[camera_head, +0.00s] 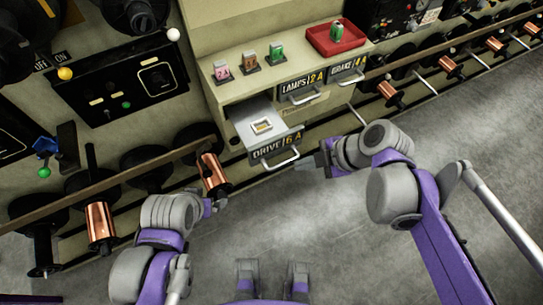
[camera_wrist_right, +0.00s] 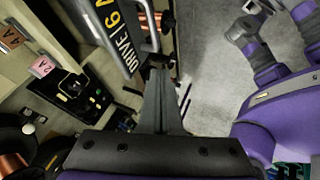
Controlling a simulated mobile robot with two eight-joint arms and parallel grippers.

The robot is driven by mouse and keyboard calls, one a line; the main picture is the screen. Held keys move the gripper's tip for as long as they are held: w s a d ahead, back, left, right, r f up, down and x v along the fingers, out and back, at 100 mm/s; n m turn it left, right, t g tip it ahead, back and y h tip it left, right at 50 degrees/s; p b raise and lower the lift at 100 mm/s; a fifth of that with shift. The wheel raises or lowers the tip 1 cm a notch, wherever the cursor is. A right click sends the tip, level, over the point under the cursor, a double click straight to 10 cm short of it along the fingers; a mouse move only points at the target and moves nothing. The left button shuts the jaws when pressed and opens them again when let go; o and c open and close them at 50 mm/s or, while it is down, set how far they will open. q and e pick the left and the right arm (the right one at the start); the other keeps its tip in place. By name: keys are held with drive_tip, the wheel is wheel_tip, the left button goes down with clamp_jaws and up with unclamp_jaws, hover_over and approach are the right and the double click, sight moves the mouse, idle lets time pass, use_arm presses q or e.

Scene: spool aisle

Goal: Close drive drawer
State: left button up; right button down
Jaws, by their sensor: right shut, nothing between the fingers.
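The drive drawer (camera_head: 268,143) stands pulled out of the cabinet, its front labelled "DRIVE 6 A". A pale framed square piece lies inside it. Its bar handle (camera_head: 283,160) is on the front. In the right wrist view the drawer front (camera_wrist_right: 122,40) and its handle (camera_wrist_right: 149,25) show at the top. My right gripper (camera_head: 312,162) is shut and empty, just right of the handle; its fingertips (camera_wrist_right: 159,66) look close to the handle, but I cannot tell whether they touch. My left gripper (camera_head: 220,203) is low beside a copper spool, its jaws too small to read.
The lamps drawer (camera_head: 298,86) and brake drawer (camera_head: 347,69) beside it are shut. Several coloured fuses and a red tray (camera_head: 336,38) stand on the cabinet top. A copper spool (camera_head: 213,174) and a rail lie left of the drawer. Grey floor in front is clear.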

drive_tip(key=b, duration=0.2)
approach(263, 160)
wheel_tip(263, 160, down, 5)
drive_tip(key=s, duration=0.2)
drive_tip(key=w+a, duration=0.2)
drive_tip(key=shift+w+a+r+n, duration=0.25)
drive_tip(key=shift+w+a+n, duration=0.05)
drive_tip(key=shift+n, duration=0.1)
drive_tip(key=shift+w+a, duration=0.2)
drive_tip(key=shift+w, duration=0.1)
drive_tip(key=w+a, duration=0.3)
drive_tip(key=w, duration=0.2)
drive_tip(key=w+a, duration=0.3)
drive_tip(key=w, duration=0.2)
drive_tip(key=w+a, duration=0.3)
drive_tip(key=w, duration=0.2)
drive_tip(key=shift+w, duration=0.25)
drive_tip(key=shift+w+r, duration=0.1)
drive_tip(key=shift+w, duration=0.05)
